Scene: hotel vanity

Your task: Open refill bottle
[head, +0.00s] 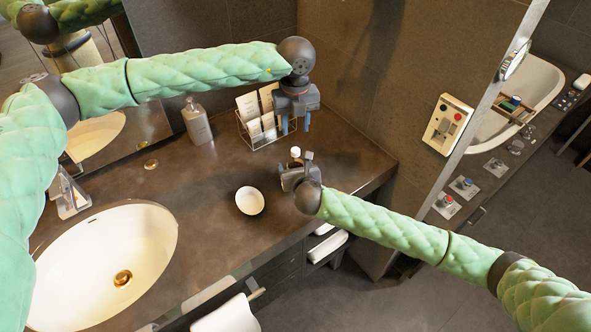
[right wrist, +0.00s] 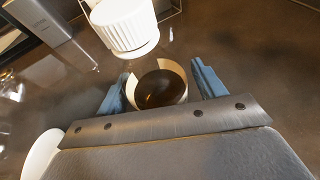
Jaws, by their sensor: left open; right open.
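The refill bottle shows in the head view mostly as its white cap (head: 296,152), with its body hidden by my right gripper. In the right wrist view the ribbed white cap (right wrist: 125,26) is at the top. A round dark brown part with cream sides (right wrist: 161,88), seemingly the bottle's body, shows between the blue fingers. I cannot tell how the cap sits on it. My right gripper (head: 294,167) is open around or just beside the bottle. My left gripper (head: 295,123) points down, open and empty, a little above the cap.
A wire rack with cards (head: 262,127) and a grey dispenser bottle (head: 196,122) stand behind. A white bowl (head: 250,201) is left of my right gripper. The basin (head: 105,262) is at left. The counter between bowl and rack is clear.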

